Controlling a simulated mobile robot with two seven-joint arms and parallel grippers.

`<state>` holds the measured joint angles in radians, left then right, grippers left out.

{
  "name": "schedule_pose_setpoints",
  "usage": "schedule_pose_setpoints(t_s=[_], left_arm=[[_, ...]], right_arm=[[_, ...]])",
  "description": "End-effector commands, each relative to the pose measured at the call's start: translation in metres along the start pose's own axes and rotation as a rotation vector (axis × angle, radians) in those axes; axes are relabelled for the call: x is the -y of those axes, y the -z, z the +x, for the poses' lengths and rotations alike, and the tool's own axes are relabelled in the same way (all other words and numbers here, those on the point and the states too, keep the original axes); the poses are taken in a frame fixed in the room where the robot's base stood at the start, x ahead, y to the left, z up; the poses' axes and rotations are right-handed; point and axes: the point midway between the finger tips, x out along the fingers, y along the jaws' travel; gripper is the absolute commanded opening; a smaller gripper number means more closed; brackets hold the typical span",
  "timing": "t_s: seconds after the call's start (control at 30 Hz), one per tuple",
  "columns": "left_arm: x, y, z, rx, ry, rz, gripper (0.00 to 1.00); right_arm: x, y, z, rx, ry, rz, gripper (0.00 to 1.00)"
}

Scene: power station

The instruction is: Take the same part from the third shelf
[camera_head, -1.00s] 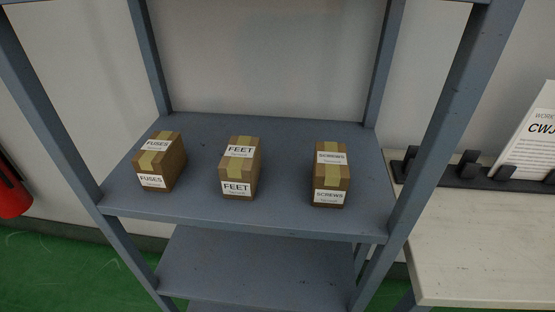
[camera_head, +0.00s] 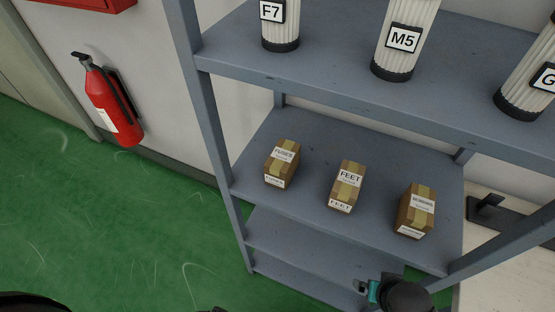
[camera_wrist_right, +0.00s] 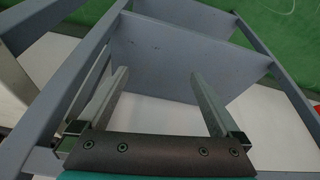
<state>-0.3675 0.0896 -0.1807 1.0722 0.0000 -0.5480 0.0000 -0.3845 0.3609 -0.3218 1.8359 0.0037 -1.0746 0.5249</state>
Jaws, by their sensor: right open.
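Three brown boxes with yellow tape stand in a row on one shelf board (camera_head: 310,205) of the blue-grey rack. They are the FUSES box (camera_head: 283,163) at left, the FEET box (camera_head: 346,186) in the middle and the SCREWS box (camera_head: 416,210) at right. On the board above stand white ribbed cylinders labelled F7 (camera_head: 280,28), M5 (camera_head: 402,42) and one starting with G (camera_head: 528,80). My right gripper (camera_wrist_right: 160,73) is open with nothing between its fingers; a bare grey shelf surface lies beyond it. My left gripper is not in view.
Lower boards (camera_head: 290,240) of the rack look empty where visible. A red fire extinguisher (camera_head: 112,105) hangs on the wall at left. A pale workbench (camera_head: 490,275) with a dark holder (camera_head: 490,210) stands at right. Green floor (camera_head: 110,220) is clear at left.

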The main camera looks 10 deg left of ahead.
Motion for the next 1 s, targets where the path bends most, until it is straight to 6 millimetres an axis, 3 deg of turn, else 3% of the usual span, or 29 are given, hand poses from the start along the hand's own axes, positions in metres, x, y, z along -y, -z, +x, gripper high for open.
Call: schedule_pose_setpoints(t_s=[0.03, 0.1, 0.4, 0.6, 0.8, 1.0], left_arm=[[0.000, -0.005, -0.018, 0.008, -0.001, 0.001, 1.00], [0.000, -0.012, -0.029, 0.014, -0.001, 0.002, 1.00], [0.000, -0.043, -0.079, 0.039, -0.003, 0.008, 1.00], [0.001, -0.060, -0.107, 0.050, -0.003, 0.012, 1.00], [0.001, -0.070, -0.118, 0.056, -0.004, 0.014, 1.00], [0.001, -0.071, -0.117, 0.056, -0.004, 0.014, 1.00]], right_arm=[[-0.003, 0.011, -0.024, -0.007, -0.003, 0.009, 1.00], [-0.005, 0.020, -0.041, -0.014, -0.007, 0.027, 1.00], [-0.015, 0.052, -0.112, -0.039, -0.023, 0.103, 1.00], [-0.020, 0.068, -0.149, -0.053, -0.029, 0.146, 1.00], [-0.023, 0.075, -0.164, -0.059, -0.033, 0.169, 1.00], [-0.026, 0.091, -0.158, -0.063, -0.035, 0.173, 1.00]])
